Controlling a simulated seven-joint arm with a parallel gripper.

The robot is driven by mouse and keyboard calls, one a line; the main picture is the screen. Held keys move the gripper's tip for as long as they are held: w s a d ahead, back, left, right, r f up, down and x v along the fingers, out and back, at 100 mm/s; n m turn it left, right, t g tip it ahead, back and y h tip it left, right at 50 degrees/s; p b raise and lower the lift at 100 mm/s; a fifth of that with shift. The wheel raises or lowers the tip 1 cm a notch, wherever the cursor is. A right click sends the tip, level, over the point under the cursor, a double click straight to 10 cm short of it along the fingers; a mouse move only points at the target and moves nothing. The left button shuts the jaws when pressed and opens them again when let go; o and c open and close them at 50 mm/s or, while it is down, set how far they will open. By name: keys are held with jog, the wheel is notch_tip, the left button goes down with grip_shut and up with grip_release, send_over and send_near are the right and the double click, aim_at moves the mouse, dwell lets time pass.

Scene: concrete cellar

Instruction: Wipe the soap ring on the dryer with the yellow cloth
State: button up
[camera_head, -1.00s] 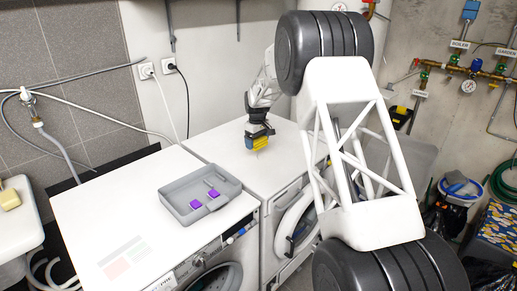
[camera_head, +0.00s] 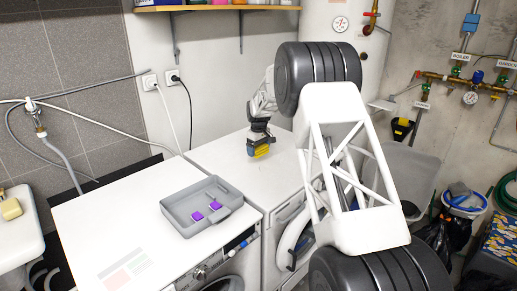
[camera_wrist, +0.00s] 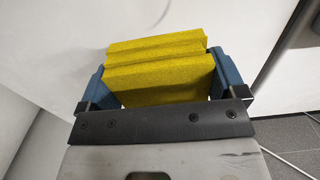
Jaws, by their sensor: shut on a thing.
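The yellow cloth (camera_wrist: 158,72) is folded in thick layers between the blue fingers of my gripper (camera_wrist: 157,88) in the wrist view. In the head view the cloth (camera_head: 262,151) shows as a small yellow patch under my gripper (camera_head: 260,146). My gripper is shut on it, over the white top of the right-hand machine, which I take for the dryer (camera_head: 222,152). I cannot tell whether the cloth touches the top. I cannot make out a soap ring in either view; my arm and gripper hide part of the top.
A grey tray (camera_head: 176,217) with purple blocks (camera_head: 215,204) stands on the left machine (camera_head: 90,215). A wall with sockets (camera_head: 150,82) and cables is behind, with a shelf (camera_head: 215,7) above. A sink (camera_head: 18,230) is at the left. The dryer's top left of my gripper is clear.

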aim_at(258, 167)
jog(key=shift+f, duration=3.55)
jog(key=shift+s+d+f, duration=0.35)
jog(key=shift+s+d, duration=0.1)
jog(key=shift+c, duration=0.3)
jog(key=shift+s+d+r, duration=0.15)
jog(key=shift+s+d, duration=0.7)
jog(key=shift+d, duration=0.05)
jog(key=shift+s+d+f, duration=0.15)
jog(key=shift+s+f, duration=0.05)
jog(key=shift+f, duration=0.05)
jog(key=shift+w+a+r, duration=0.2)
jog(key=shift+w+a, duration=0.15)
jog(key=shift+w+a+f, duration=0.15)
jog(key=shift+w+a+r, duration=0.2)
jog(key=shift+w+a, duration=0.85)
jog(key=shift+r, duration=4)
